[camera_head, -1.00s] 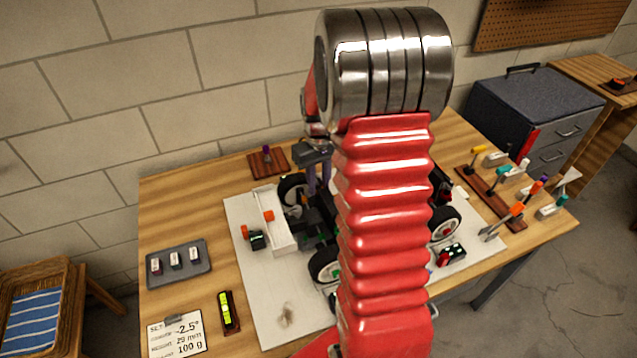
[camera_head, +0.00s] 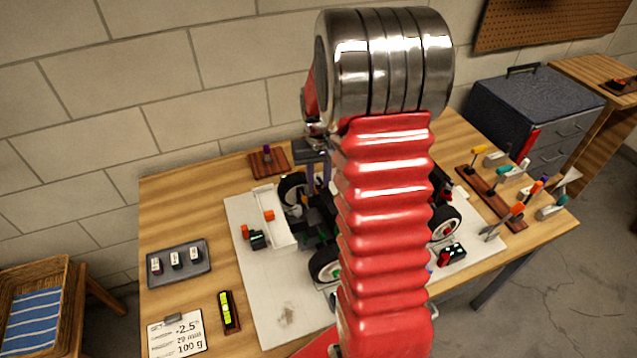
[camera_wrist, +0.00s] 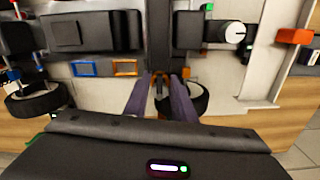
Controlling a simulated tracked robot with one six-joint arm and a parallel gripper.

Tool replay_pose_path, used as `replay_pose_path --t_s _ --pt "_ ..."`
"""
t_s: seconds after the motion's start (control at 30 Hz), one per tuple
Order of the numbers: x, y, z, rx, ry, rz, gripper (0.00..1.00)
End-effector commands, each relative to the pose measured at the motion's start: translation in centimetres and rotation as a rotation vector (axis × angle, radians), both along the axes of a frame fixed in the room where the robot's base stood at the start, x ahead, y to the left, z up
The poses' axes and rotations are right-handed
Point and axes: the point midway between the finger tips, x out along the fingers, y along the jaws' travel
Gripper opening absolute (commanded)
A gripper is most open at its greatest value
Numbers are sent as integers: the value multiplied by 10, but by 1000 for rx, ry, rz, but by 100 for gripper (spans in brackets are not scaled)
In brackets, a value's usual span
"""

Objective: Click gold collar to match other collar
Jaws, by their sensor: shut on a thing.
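The RC car stands on a white board on the bench, largely hidden behind my red arm in the head view; its black chassis (camera_head: 312,222) shows at the left. My gripper (camera_head: 318,186) points down at the car's far side. In the wrist view, my gripper's two purple-grey fingers (camera_wrist: 161,80) are closed around a small brownish part between their tips, beside a wheel (camera_wrist: 192,98). This part appears to be the gold collar, but the fingers hide most of it. The other collar cannot be made out.
A grey tray (camera_head: 179,262) with small blocks, a level (camera_head: 229,311) and a note card (camera_head: 178,334) lie left. A tool rack (camera_head: 490,195) stands right.

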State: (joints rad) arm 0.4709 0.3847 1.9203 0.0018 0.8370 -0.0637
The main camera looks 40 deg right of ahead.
Motion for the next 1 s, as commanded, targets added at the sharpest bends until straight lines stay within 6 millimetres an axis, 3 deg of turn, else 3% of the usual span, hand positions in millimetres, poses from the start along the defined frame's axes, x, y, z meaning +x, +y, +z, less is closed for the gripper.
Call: replay_pose_path --t_s 0.27,0.3,0.53,0.83,1.0 --pt "0 0 0 1 0 -3 1" --pt "0 0 0 1 0 -3 26" --pt "0 0 0 0 0 -2 42" --pt "0 0 2 0 0 -2 42" --pt "0 0 14 0 -1 -2 42"
